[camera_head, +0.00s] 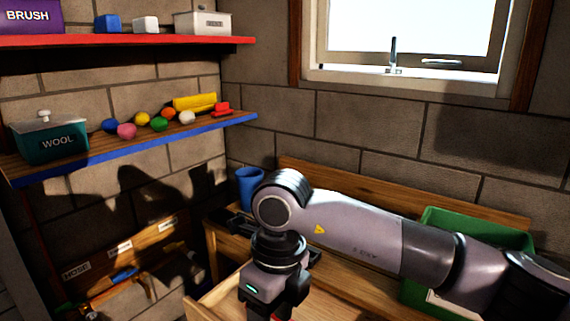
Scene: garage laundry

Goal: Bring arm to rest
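My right arm reaches in from the right edge and bends down at the elbow over the wooden bench. My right gripper (272,300) points down at the bottom edge, over what looks like an open wooden drawer (208,302). Its fingertips are cut off by the frame, so I cannot see whether it is open or holds anything. A bit of red shows beside it, too small to tell. My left arm and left gripper are not in view.
A blue cup (249,187) stands on the bench behind my arm. A green bin (478,228) is partly hidden by the arm. A blue-edged shelf (150,150) holds a WOOL box (50,143) and several coloured balls. A red shelf (130,41) is above. A window is at the back.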

